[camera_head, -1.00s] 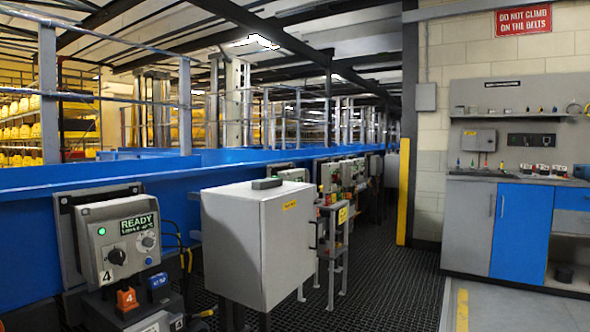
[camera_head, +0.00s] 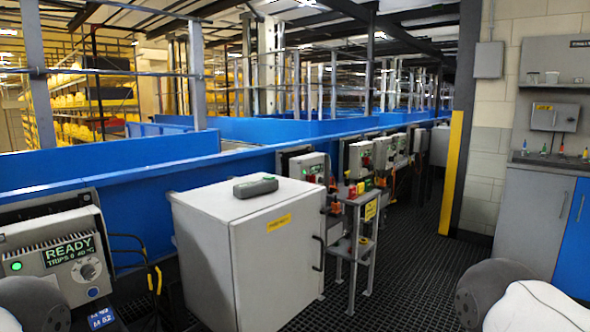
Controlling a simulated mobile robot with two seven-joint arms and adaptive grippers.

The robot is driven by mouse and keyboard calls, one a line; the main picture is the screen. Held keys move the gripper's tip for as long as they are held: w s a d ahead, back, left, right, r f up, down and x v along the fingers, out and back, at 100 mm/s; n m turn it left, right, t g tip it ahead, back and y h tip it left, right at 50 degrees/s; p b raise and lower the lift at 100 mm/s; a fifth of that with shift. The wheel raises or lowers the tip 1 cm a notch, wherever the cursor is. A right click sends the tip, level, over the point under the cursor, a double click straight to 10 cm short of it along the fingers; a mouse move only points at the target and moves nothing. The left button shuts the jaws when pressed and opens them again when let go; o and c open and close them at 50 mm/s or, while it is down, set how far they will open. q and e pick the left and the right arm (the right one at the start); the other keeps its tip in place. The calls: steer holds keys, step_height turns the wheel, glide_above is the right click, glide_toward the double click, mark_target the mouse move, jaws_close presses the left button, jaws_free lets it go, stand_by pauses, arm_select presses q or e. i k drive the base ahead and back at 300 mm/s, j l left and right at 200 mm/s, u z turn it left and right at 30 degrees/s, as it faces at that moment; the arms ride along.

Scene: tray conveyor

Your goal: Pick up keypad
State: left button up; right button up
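A small dark grey handheld unit (camera_head: 256,186), which looks like the keypad, lies flat on top of the light grey cabinet (camera_head: 272,240). It has a lighter green-grey patch at its right end; no keys can be made out at this size. Parts of my arms show at the bottom left and bottom right corners. Neither gripper is in view, and nothing touches the unit.
A control box with a green READY display (camera_head: 72,250) is at the left. The blue conveyor wall (camera_head: 115,165) runs behind the cabinet. A small metal stand (camera_head: 362,230) is right of it. Dark grated floor (camera_head: 400,285) is open toward the yellow post (camera_head: 452,170).

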mark_target(246, 190)
steer(key=i+l+u, duration=0.55)
steer(key=l, duration=0.3)
steer(key=i+l+u, duration=0.4)
steer(key=l, duration=0.25)
steer(key=i+l+u, duration=0.2)
steer(key=l, duration=0.2)
steer(key=l+u, duration=0.15)
steer(key=l, duration=0.2)
steer(key=i+l+u, duration=0.2)
steer(key=l, duration=0.25)
steer(key=j, duration=0.7)
steer(key=k+j, duration=0.1)
steer(key=j, duration=0.55)
steer(key=l, duration=1.3)
